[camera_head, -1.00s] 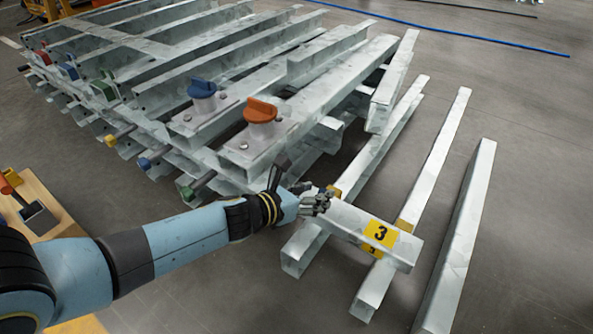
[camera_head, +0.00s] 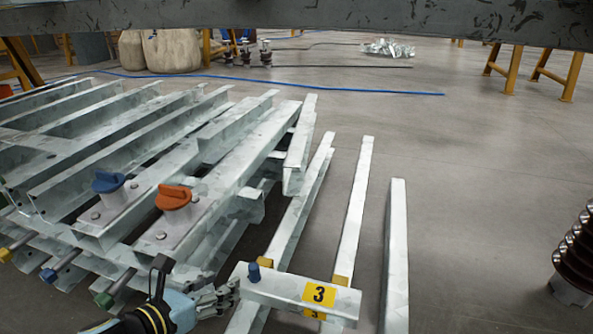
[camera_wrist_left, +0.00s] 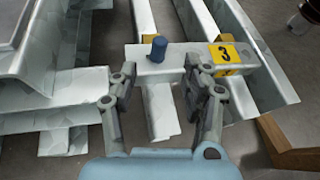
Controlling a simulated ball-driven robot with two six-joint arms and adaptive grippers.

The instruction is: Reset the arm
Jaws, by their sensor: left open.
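My left gripper (camera_head: 222,298) comes in from the bottom left of the head view, at the left end of a short grey steel beam (camera_head: 282,287) with a yellow "3" label (camera_head: 319,294). A small blue knob (camera_head: 254,272) stands on the beam's left end. In the left wrist view the fingers of my left gripper (camera_wrist_left: 163,82) are spread and empty, just short of the beam (camera_wrist_left: 190,58) and the blue knob (camera_wrist_left: 159,48). Most of my left arm is out of the head view. My right gripper is not in view.
Stacked steel frames fill the left, with an orange handle (camera_head: 173,197) and a blue handle (camera_head: 108,182) on top. Long rails lie under and right of the short beam. A dark ribbed insulator (camera_head: 575,255) stands far right. Open floor (camera_head: 470,190) lies between.

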